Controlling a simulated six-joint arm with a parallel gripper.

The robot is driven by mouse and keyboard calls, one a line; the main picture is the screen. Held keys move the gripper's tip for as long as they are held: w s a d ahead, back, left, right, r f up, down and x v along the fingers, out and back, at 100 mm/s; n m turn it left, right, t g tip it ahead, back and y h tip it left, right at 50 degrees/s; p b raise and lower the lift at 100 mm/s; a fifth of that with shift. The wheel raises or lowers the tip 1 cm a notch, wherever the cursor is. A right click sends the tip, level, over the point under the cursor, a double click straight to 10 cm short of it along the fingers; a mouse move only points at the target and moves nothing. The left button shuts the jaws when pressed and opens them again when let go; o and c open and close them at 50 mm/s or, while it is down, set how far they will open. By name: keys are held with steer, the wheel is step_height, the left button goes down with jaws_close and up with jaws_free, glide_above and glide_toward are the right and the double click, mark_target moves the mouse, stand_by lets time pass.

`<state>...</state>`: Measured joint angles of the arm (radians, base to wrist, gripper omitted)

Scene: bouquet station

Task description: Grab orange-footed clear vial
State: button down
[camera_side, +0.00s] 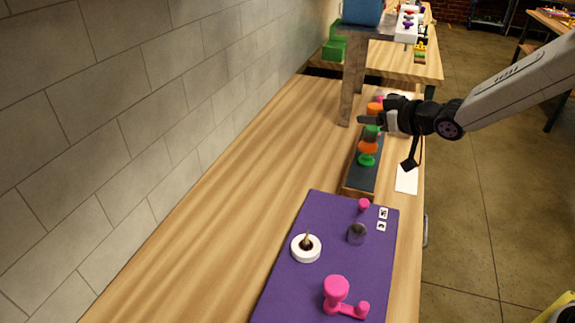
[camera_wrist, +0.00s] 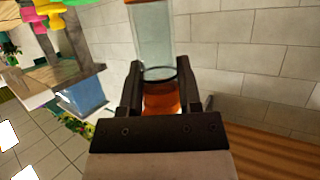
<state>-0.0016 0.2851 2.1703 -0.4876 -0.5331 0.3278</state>
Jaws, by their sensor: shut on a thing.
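A clear vial (camera_wrist: 151,42) with an orange foot (camera_wrist: 161,98) is between the fingers of my gripper (camera_wrist: 158,75) in the wrist view. The fingers are shut on it near the foot, and the clear tube extends past the fingertips. In the side view my gripper (camera_side: 372,120) is above a dark rack at the right of the bench. The vial is hard to make out there.
The dark rack (camera_side: 359,183) holds green and orange pieces (camera_side: 367,148) below my gripper. A purple mat (camera_side: 300,283) carries a white ring holder (camera_side: 306,248), a dark cup (camera_side: 357,234) and pink pieces (camera_side: 337,290). A post (camera_side: 353,85) stands behind. The bench's left is clear.

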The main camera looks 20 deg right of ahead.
steer(key=shift+r, duration=0.35)
stand_by(0.4)
